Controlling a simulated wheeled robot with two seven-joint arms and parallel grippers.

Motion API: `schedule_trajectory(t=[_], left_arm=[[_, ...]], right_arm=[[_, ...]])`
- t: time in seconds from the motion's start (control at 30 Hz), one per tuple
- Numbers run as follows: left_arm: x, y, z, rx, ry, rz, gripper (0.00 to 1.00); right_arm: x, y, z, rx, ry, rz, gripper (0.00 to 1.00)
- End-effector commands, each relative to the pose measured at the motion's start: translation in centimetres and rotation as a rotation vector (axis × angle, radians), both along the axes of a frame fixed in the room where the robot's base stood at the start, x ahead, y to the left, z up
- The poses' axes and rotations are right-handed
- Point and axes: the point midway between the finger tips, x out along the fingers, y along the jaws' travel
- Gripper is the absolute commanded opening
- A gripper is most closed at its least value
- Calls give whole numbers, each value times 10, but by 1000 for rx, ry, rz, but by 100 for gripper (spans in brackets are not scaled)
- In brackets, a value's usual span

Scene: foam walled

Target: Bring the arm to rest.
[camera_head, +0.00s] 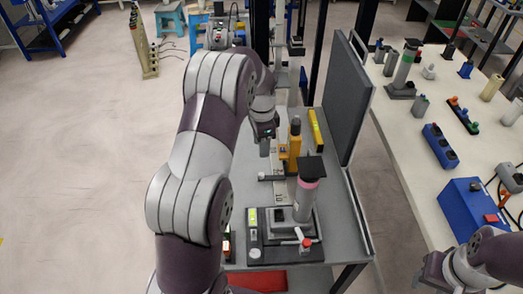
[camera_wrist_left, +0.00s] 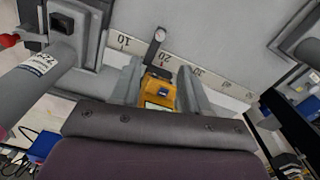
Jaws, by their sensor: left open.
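My left arm (camera_head: 205,150) reaches up from the bottom of the head view and bends at its far end over the grey work table. Its gripper (camera_head: 265,138) hangs beside the yellow device (camera_head: 294,145), to its left. In the left wrist view, the two grey fingers of my left gripper (camera_wrist_left: 160,72) are apart, with the yellow device (camera_wrist_left: 159,92) showing between them. I see no object held; whether the fingers touch the device I cannot tell. My right gripper (camera_head: 437,272) is at the bottom right of the head view, its fingers unclear.
A grey post with a pink band (camera_head: 305,195) stands on a dark base on the table (camera_head: 345,235). An upright grey panel (camera_head: 347,95) borders the table's right side. A white table (camera_head: 405,140) with several parts lies beyond.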

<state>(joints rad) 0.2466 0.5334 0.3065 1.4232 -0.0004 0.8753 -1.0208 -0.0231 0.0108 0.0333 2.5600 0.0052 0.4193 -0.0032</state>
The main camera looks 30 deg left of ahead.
Motion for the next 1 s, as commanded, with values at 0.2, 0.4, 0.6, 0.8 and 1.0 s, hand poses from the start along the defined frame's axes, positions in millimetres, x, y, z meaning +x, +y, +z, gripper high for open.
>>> schedule_trajectory(t=[0.2, 0.4, 0.6, 0.8, 1.0], left_arm=[[0, 0, 0, 0, 0, 0, 45], [0, 0, 0, 0, 0, 8, 45], [-25, -8, -19, -1, -7, 379, 45], [-119, -65, -1, -13, -36, 767, 45], [-203, -106, 21, -35, -74, 801, 45]], right_arm=[[0, 0, 0, 0, 0, 0, 43], [0, 0, 0, 0, 0, 0, 43], [0, 0, 0, 0, 0, 0, 43], [0, 0, 0, 0, 0, 0, 43], [0, 0, 0, 0, 0, 0, 43]])
